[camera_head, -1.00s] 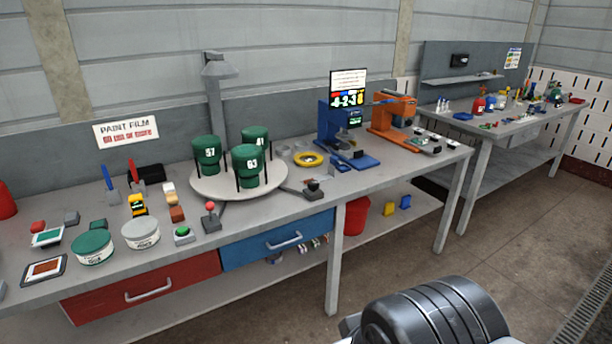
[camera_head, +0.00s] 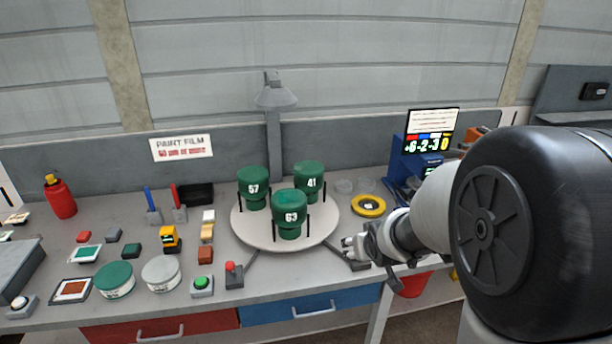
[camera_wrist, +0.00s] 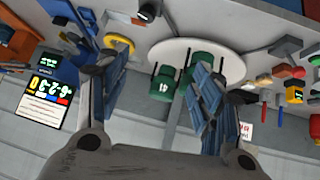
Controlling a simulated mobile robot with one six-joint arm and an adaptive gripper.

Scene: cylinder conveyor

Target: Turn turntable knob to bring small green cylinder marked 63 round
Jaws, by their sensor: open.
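A round pale turntable (camera_head: 250,232) stands on the bench and carries three green cylinders in black holders. The cylinder marked 63 (camera_head: 289,215) is at the front, 57 (camera_head: 253,190) at back left and 41 (camera_head: 309,182) at back right. A low grey base with a dark knob (camera_head: 359,265) lies at the turntable's front right. My gripper (camera_head: 350,244) is open and empty, just above this knob in the head view. In the inverted wrist view, my open fingers (camera_wrist: 157,68) frame cylinder 41 (camera_wrist: 165,86); a finger partly covers another green cylinder.
A red-topped lever (camera_head: 233,270) and a green button (camera_head: 202,285) stand front left of the turntable. A yellow ring (camera_head: 368,205) lies at its right. A lamp (camera_head: 274,100) rises behind.

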